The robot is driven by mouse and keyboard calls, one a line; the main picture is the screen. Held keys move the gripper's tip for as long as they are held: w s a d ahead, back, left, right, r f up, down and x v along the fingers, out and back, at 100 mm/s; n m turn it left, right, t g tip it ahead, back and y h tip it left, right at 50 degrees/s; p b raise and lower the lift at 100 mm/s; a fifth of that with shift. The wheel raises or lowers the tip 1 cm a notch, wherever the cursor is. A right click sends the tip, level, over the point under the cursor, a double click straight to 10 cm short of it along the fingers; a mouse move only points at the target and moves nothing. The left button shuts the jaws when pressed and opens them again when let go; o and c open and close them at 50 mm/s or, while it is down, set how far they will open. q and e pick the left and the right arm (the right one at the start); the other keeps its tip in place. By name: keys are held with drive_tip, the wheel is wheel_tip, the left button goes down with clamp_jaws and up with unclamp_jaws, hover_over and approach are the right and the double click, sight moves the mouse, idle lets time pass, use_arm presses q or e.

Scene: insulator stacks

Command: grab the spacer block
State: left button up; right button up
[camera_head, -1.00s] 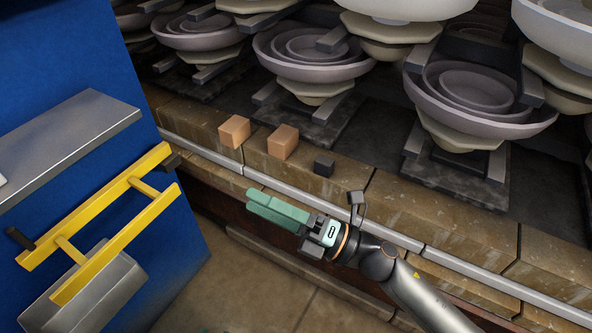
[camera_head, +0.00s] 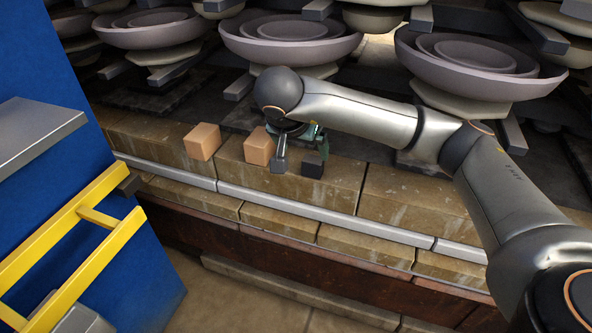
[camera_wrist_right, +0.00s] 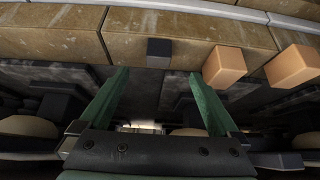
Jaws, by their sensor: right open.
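A small dark grey block (camera_head: 313,166), likely the spacer block, sits on the brick ledge, right of two orange-tan blocks. My right gripper (camera_head: 314,146) is at this dark block, mostly hidden behind my own wrist; a bit of its green shows. In the right wrist view the green fingers (camera_wrist_right: 158,76) are spread apart and empty. The dark block (camera_wrist_right: 159,51) is just beyond the fingertips, within the width of the gap. Contact does not show. My left gripper is in no view.
The orange-tan blocks (camera_head: 202,141) (camera_head: 258,147) stand close left of the dark block. Stacked grey bowls (camera_head: 290,38) rise behind the brick ledge (camera_head: 400,195). A blue cabinet with a yellow rail (camera_head: 70,240) is at the left.

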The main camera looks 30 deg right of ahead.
sight(312, 162)
drive_tip(key=x, duration=0.6)
drive_tip(key=shift+d+f+b, duration=0.1)
drive_tip(key=shift+d+b, duration=0.25)
drive_tip(key=shift+b, duration=0.05)
drive_tip(key=x, duration=0.3)
drive_tip(key=b+x, duration=0.1)
drive_tip(key=shift+w+d+f, duration=0.2)
drive_tip(key=shift+w+d, duration=0.05)
drive_tip(key=shift+w, duration=0.15)
drive_tip(key=shift+w+d+f, duration=0.2)
drive_tip(key=shift+d+f, duration=0.05)
drive_tip(key=shift+f, duration=0.15)
clamp_jaws()
